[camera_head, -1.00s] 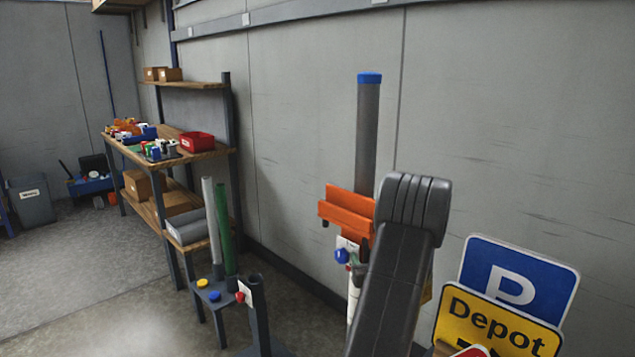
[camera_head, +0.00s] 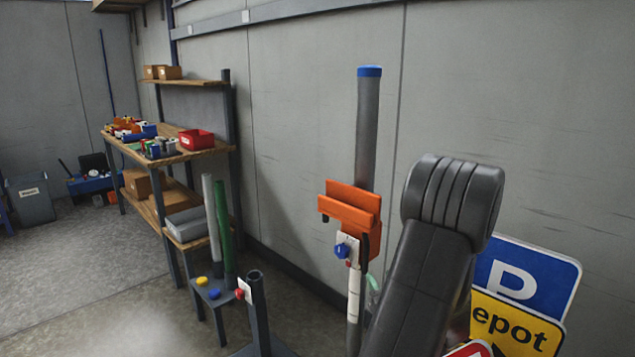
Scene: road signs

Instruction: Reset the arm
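My dark grey arm (camera_head: 430,250) rises from the bottom edge at right of centre, and its thick ribbed joint is at the top. My gripper does not show in this view. Left of the arm, a grey post (camera_head: 367,130) with a blue cap stands upright near the wall. An orange bracket (camera_head: 350,207) is around or in front of its lower part. A white tag and a blue knob (camera_head: 342,250) show below the bracket, above a white tube (camera_head: 354,305).
A blue P sign (camera_head: 535,280) and a yellow Depot sign (camera_head: 515,325) stand at lower right, partly covered by my arm. A low stand (camera_head: 215,292) holds grey and green tubes. A wooden shelf unit (camera_head: 170,155) stands at left. The floor at lower left is clear.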

